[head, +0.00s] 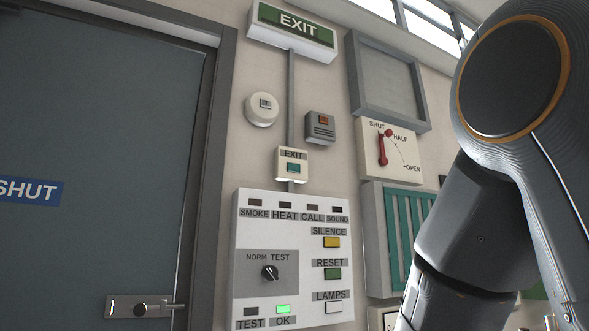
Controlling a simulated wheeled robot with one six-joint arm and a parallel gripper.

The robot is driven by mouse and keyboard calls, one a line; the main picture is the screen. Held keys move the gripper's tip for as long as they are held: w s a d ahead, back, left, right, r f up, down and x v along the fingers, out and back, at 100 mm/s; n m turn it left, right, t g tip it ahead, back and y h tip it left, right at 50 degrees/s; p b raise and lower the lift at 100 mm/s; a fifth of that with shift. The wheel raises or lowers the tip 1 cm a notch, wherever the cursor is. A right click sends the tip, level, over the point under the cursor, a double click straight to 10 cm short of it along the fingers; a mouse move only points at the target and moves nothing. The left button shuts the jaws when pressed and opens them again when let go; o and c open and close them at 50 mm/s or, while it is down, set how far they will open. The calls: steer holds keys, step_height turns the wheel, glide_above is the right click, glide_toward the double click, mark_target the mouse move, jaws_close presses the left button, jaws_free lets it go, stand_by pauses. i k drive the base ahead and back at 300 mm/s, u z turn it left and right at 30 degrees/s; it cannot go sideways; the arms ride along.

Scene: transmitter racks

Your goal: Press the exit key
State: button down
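The exit key is a small green key (293,168) on a cream wall box labelled EXIT (291,155). The box sits at the middle of the head view, on a vertical grey conduit, just above a white alarm panel (245,225). Nothing covers the key. A green overhead EXIT sign (295,24) is at the top of the same conduit. My arm fills the right side of the view. My gripper is outside the picture, so its state and its place relative to the key do not show.
A grey door (100,120) with a SHUT plate and a lever handle (143,307) stands at left. The alarm panel has yellow, green and white keys and a rotary switch (270,272). A red lever (382,149) and a teal louvre (408,222) are at right.

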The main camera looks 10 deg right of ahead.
mark_target(293, 167)
steer(key=z, duration=3)
steer(key=k, duration=0.9)
steer(key=u, duration=1.8)
